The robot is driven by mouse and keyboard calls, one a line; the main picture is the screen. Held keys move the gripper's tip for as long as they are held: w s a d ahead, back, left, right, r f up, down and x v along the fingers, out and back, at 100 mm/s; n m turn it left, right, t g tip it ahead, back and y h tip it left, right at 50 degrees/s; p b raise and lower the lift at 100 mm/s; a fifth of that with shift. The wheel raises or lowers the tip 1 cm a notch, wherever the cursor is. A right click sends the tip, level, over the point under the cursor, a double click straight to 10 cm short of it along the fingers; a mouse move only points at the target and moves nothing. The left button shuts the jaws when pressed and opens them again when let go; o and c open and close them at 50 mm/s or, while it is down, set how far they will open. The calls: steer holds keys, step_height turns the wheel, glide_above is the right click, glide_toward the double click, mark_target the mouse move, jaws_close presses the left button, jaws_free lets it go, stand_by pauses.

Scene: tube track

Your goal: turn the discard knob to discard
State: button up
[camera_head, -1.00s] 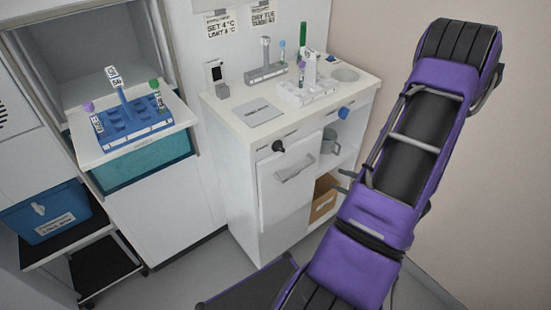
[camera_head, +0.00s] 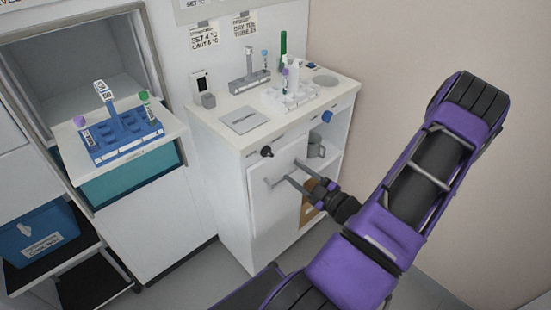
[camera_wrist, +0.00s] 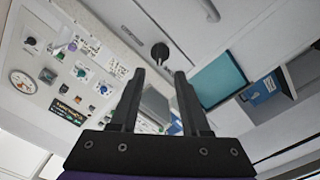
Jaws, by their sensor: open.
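Two knobs sit on the white counter unit's front edge: a black knob (camera_head: 266,152) at the left and a blue knob (camera_head: 327,116) at the right. Their labels are too small to read, so I cannot tell which is the discard knob. The black knob also shows in the wrist view (camera_wrist: 160,52), ahead of and between the fingertips. My gripper (camera_head: 291,171) is open and empty, in front of the cabinet door, below and right of the black knob. It also shows in the wrist view (camera_wrist: 159,72). Its fingers appear apart from both knobs.
A door handle (camera_head: 272,182) lies close by the fingertips, partly hidden behind them. The countertop (camera_head: 215,116) bears a white rack (camera_head: 290,97) and other items. A blue tube rack (camera_head: 125,135) stands on the left shelf. An open shelf with a grey mug (camera_head: 316,150) is at the right.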

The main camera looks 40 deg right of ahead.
mark_target(271, 155)
steer(key=w, duration=0.8)
steer(key=shift+w+a, duration=0.35)
steer(key=shift+w, duration=0.05)
jaws_close()
